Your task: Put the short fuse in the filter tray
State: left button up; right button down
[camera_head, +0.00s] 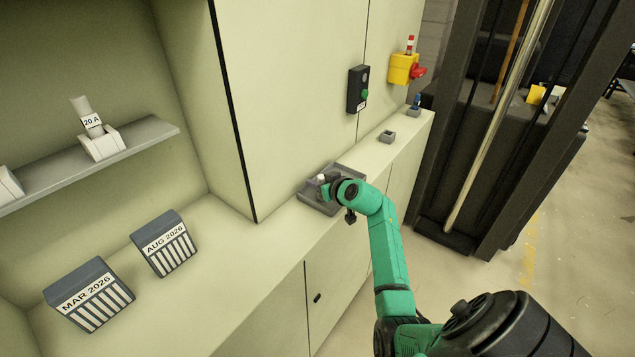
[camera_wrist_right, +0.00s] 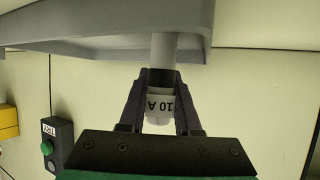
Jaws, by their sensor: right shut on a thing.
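My right gripper (camera_head: 326,186) is at the grey tray (camera_head: 313,199) on the counter. In the right wrist view my right gripper (camera_wrist_right: 160,84) is shut on a short white fuse (camera_wrist_right: 162,52) with an upside-down "10 A" label. The fuse's far end overlaps the grey tray (camera_wrist_right: 100,28) in that view; I cannot tell whether they touch. In the head view a small white part of the fuse (camera_head: 321,178) shows beside the fingers. The arm hides part of the tray. My left gripper is not in view.
A "20 A" fuse (camera_head: 92,122) stands in a holder on the shelf (camera_head: 150,138). Two dated filters, "MAR 2026" (camera_head: 88,294) and "AUG 2026" (camera_head: 165,243), sit at the left. A black switch box (camera_head: 356,89) and yellow box (camera_head: 402,69) are on the wall. Bare counter lies left of the tray.

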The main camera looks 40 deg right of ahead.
jog(key=c, duration=0.6)
grip_release()
jog(key=v, duration=1.2)
jog(key=shift+r, duration=0.1)
